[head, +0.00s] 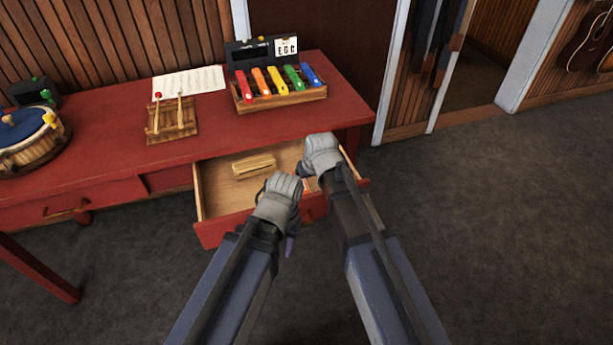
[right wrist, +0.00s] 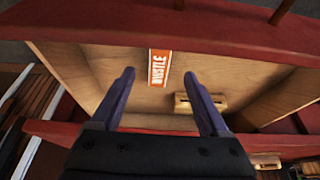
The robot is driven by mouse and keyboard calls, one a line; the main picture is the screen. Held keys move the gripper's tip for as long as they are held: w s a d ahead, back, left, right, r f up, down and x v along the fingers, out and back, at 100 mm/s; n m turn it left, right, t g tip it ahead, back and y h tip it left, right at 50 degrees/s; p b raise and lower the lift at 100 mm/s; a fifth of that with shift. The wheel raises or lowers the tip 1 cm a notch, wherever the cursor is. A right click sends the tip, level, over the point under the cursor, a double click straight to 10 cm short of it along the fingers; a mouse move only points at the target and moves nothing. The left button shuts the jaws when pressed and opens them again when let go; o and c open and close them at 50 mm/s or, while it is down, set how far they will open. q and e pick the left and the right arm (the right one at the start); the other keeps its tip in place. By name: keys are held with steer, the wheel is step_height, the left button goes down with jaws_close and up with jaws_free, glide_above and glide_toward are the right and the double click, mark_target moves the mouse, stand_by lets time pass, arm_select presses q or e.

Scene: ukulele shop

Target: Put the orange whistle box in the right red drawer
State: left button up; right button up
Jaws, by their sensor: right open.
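The right red drawer (head: 212,229) is pulled open under the table, its pale wood inside showing. The orange whistle box (right wrist: 160,68), with white lettering, lies on the drawer floor in the right wrist view. In the head view my arms mostly hide it. My right gripper (right wrist: 160,76) is open, with its fingers apart and the box between and beyond the tips; nothing is held. In the head view my right gripper (head: 318,158) is over the drawer's right part. My left gripper (head: 287,222) is by the drawer front; its fingers are mostly hidden.
A wooden block-like item (head: 254,165) lies in the drawer, left of my grippers. Open floor (head: 480,220) is on the right.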

arm_select(q)
step_height(320, 180, up, 3)
steer(key=shift+p, duration=0.95)
arm_select(e)
steer(key=s+d+g+h, duration=0.1)
steer(key=s+d+g, duration=0.1)
steer(key=s, duration=0.8)
steer(key=s+d+r+g+h, duration=0.1)
steer(key=s+d+g, duration=0.1)
steer(key=s, duration=0.9)
steer(key=shift+d+r+g+h, duration=0.25)
steer(key=shift+g+h, duration=0.05)
steer(key=shift+h, duration=0.1)
